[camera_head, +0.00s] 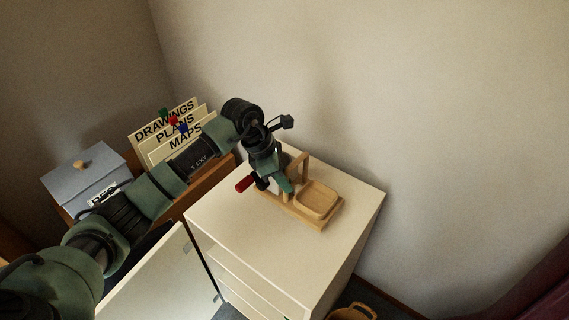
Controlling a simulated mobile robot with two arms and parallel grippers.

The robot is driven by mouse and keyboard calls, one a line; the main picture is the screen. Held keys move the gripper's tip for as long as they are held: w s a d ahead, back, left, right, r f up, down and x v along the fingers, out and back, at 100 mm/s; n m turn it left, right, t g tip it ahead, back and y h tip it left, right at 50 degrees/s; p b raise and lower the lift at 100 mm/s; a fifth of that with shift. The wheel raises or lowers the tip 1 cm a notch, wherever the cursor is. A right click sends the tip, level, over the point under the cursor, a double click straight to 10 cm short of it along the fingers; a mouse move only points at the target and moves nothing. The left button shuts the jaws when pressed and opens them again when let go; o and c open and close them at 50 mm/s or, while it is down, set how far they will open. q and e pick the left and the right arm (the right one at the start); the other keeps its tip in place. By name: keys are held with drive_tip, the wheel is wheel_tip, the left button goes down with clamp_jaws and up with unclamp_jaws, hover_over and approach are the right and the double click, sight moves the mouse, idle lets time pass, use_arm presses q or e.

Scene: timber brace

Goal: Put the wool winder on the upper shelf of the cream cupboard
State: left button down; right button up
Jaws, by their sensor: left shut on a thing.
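The wool winder (318,202) is a light wooden piece with a flat base, a shallow square tray, an upright post and what looks like a red-ended handle (243,184). It is at the top of the cream cupboard (355,205); I cannot tell whether it rests on it or is held just above. My left gripper (277,186) reaches down over the winder's left part and is shut on it. The gripper hides part of the winder. The cupboard's door (150,283) stands open to the left, and shelf edges show in its front. My right gripper is out of view.
A brown holder with cards lettered DRAWINGS, PLANS and MAPS (165,122) stands behind my left arm. A grey-blue lidded box (85,172) is at the left. A wicker basket (352,312) is on the floor at the bottom. Walls close in behind the cupboard.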

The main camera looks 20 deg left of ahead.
sight(285, 201)
use_arm(q)
drive_tip(key=shift+w+f+p, duration=0.1)
drive_tip(key=shift+f+p, duration=0.4)
drive_tip(key=shift+f, duration=1.8)
drive_tip(key=c, duration=1.8)
unclamp_jaws()
drive_tip(key=shift+f, duration=0.3)
drive_tip(key=o, duration=0.4)
drive_tip(key=shift+r, duration=0.1)
drive_tip(key=shift+s, duration=0.2)
drive_tip(key=shift+r, duration=0.1)
